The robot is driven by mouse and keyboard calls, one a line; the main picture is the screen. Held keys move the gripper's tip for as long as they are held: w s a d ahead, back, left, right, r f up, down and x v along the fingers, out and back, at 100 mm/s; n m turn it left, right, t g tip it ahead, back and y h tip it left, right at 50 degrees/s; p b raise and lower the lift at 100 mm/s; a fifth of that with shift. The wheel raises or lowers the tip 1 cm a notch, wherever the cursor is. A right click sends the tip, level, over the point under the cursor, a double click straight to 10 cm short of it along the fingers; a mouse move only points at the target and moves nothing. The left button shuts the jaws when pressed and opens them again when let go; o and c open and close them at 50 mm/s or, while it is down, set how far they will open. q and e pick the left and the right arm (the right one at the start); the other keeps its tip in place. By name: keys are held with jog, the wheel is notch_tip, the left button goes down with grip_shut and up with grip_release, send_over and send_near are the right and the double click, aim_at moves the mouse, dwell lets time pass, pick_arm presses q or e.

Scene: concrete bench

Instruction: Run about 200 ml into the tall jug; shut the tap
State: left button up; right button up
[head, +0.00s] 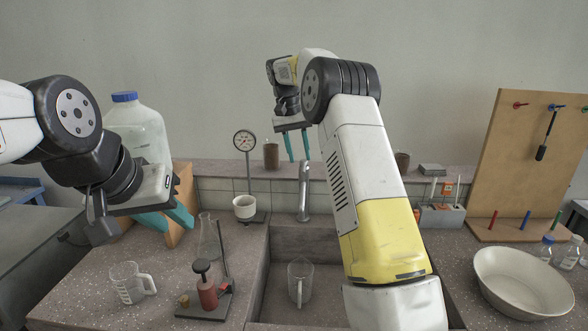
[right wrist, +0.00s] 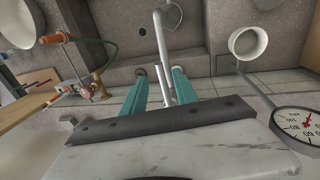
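A clear tall jug (head: 300,284) with a handle stands in the sink, below the grey tap (head: 304,192); I cannot make out a water level or a stream. My right gripper (head: 297,146) is above and behind the tap, fingers pointing down. In the right wrist view, its two teal fingers (right wrist: 159,88) are apart, with the tap (right wrist: 160,50) showing between them; I cannot tell if they touch it. My left gripper (head: 168,220) is open and empty over the left bench.
A shorter measuring jug (head: 128,284), a flask (head: 208,240) and a red-bodied stand (head: 207,292) are on the left bench. A dial scale (head: 245,143) with a white cup stands left of the tap. A white basin (head: 520,282) is at right. A large bottle (head: 140,130) stands behind my left arm.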

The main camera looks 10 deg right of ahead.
aim_at(303, 170)
jog(key=shift+s+d+f, duration=0.1)
jog(key=shift+d+f, duration=0.05)
jog(key=shift+f, duration=0.7)
jog(key=shift+w+d+f, duration=0.1)
jog(key=shift+d+f, duration=0.1)
jog(key=shift+f, duration=0.7)
jog(key=shift+s+d+f, duration=0.1)
jog(key=shift+d+f, duration=0.05)
jog(key=shift+f, duration=0.7)
grip_shut()
